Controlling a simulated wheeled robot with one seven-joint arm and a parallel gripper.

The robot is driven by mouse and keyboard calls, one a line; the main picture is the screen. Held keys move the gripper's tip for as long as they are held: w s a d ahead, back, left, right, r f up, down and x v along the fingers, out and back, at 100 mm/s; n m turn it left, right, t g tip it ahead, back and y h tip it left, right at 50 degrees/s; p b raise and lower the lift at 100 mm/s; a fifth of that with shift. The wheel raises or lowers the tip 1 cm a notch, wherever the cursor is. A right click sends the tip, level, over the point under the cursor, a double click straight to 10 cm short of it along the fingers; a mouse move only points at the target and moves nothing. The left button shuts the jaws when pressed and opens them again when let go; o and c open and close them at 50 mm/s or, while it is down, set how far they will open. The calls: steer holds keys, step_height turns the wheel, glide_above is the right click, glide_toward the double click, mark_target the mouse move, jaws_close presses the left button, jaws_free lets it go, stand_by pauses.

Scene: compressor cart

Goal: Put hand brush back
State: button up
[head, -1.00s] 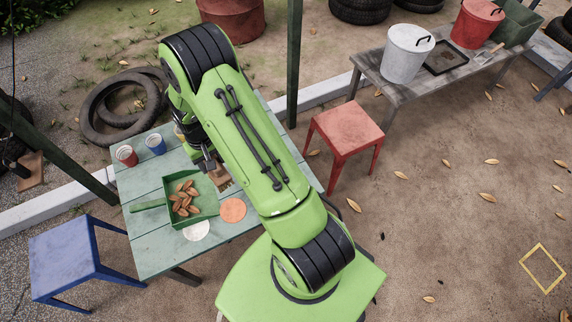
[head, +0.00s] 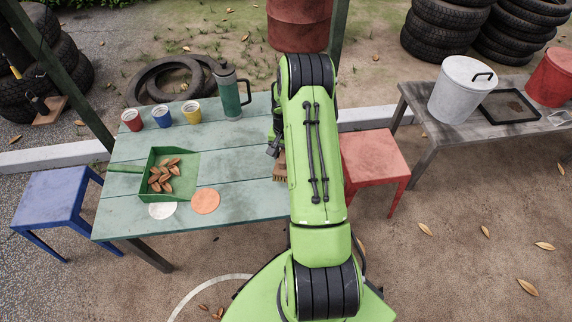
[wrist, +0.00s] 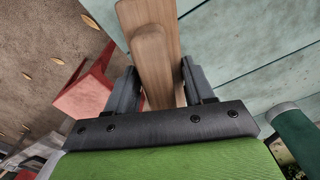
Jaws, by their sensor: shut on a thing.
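The hand brush (wrist: 152,50) has a plain wooden body, seen between the two fingers of my gripper (wrist: 158,78) in the wrist view. My gripper is shut on it. In the head view, a small part of the brush (head: 279,168) with tan bristles shows beside my arm, over the right end of the green table (head: 235,160). My arm hides the rest of it and most of the gripper. I cannot tell whether the brush touches the table. A green dustpan (head: 189,170) holding several brown leaves lies on the table's left part.
Red, blue (head: 161,117) and yellow cups and a green flask (head: 230,92) stand along the table's back. White and orange discs (head: 205,201) lie in front. A red stool (head: 374,158) is right, a blue stool left. A grey bench (head: 440,125) holds a white bin and black tray.

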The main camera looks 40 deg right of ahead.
step_height(320, 180, down, 3)
steer(key=shift+f+b, duration=0.15)
steer(key=shift+b, duration=0.3)
steer(key=o, duration=1)
